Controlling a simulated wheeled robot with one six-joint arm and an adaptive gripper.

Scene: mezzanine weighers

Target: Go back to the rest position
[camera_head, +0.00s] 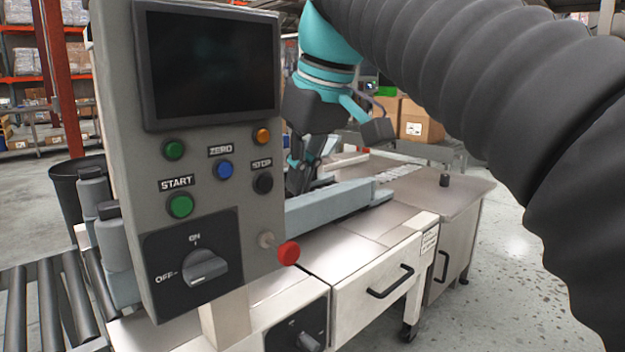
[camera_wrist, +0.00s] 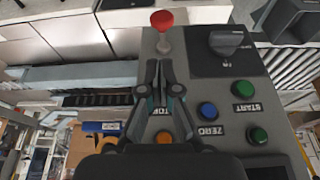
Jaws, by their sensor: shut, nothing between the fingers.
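I cannot tell any contact with the panel. The red knob (camera_head: 288,252) sticks out at the panel's lower right; it also shows beyond the fingertips in the wrist view (camera_wrist: 162,20).
A grey rotary switch (camera_head: 204,267) and a green START button (camera_head: 180,206) sit on the panel. A roller conveyor (camera_head: 45,310) lies at left. Speckled floor is clear at right.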

